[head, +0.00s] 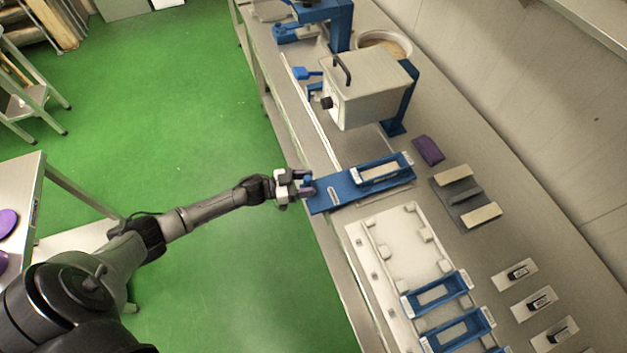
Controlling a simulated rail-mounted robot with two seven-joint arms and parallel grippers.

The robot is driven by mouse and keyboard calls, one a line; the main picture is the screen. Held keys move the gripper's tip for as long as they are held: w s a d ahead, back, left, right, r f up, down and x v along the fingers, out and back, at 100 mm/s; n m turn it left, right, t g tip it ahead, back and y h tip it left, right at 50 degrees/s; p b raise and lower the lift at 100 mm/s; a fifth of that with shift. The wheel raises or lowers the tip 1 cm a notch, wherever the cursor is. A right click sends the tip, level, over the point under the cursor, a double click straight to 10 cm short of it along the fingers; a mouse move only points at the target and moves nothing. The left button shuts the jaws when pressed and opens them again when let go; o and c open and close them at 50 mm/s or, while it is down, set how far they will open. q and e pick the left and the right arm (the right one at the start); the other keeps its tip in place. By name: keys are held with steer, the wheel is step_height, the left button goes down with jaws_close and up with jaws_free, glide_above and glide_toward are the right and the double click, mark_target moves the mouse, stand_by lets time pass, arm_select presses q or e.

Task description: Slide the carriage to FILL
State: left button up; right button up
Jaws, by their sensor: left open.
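The blue carriage (328,197) is a flat plate on the bench, with a blue-rimmed mould frame (382,172) on its far part. A small slot-like pale mark shows on the plate. My left gripper (308,184) is open at the carriage's near left end, at the bench's front edge. A bit of blue shows between its purple fingertips; I cannot tell whether they touch it. No readable FILL mark shows. My right gripper is out of view.
A grey box-shaped kettle (368,88) with a black handle stands above the bench beyond the carriage. A white tray (372,243) with blue frames (437,293) lies nearer. A purple block (428,151) and a grey holder (466,198) sit right.

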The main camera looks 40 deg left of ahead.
arm_select(q)
steer(key=shift+x, duration=1)
jaws_close()
